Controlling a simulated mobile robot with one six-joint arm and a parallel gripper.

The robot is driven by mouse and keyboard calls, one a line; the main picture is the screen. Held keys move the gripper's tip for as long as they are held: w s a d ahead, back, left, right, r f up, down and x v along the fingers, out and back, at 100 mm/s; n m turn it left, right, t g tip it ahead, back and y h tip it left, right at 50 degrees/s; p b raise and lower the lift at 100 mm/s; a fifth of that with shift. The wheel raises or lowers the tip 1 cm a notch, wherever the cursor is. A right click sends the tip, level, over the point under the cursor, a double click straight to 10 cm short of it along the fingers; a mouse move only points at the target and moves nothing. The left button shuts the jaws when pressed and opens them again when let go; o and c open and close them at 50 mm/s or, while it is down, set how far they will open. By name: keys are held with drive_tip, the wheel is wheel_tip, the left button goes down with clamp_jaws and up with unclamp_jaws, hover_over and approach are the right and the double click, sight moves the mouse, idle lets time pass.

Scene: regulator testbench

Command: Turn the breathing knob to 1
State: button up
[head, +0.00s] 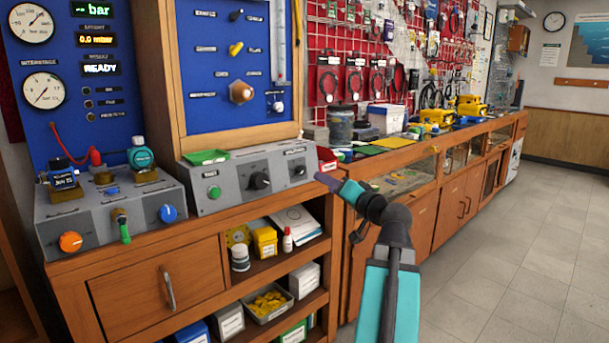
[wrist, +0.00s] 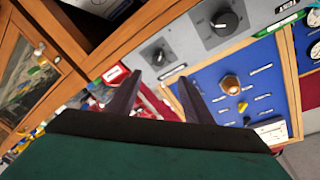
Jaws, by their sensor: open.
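A sloped grey control panel (head: 235,185) on the bench carries a larger black knob (head: 260,180) in its middle and a smaller dark knob (head: 299,171) at its right end. I cannot read which label says breathing. In the wrist view the larger knob (wrist: 225,21) has a light pointer line, and the smaller knob (wrist: 158,56) shows beyond the gap between my fingers. My gripper (wrist: 158,82) is open and empty, apart from both knobs. In the head view my gripper (head: 326,181) is just right of the panel's right end.
A green button (head: 214,191) is at the panel's left. A green tray (head: 206,157) sits on its top edge, and a red tray (head: 326,159) lies to its right. A blue board (head: 215,60) with fittings rises behind. Open shelves are below; the floor at right is clear.

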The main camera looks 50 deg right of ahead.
sight(303, 170)
drive_tip(key=shift+d+r+p, duration=0.1)
drive_tip(key=shift+d+p, duration=0.05)
drive_tip(key=shift+p, duration=0.45)
drive_tip(key=w+p, duration=0.1)
drive_tip(key=p, duration=0.2)
drive_tip(key=shift+d+p, duration=0.15)
drive_tip(key=shift+p, duration=0.25)
drive_tip(key=p+x, duration=0.1)
drive_tip(key=p, duration=0.6)
drive_tip(key=shift+w, duration=0.25)
drive_tip(key=shift+w+p, duration=0.1)
drive_tip(key=shift+p, duration=0.4)
drive_tip(key=shift+p+x, duration=2.35)
drive_tip(key=shift+x, duration=3.1)
drive_tip(key=shift+d, duration=0.1)
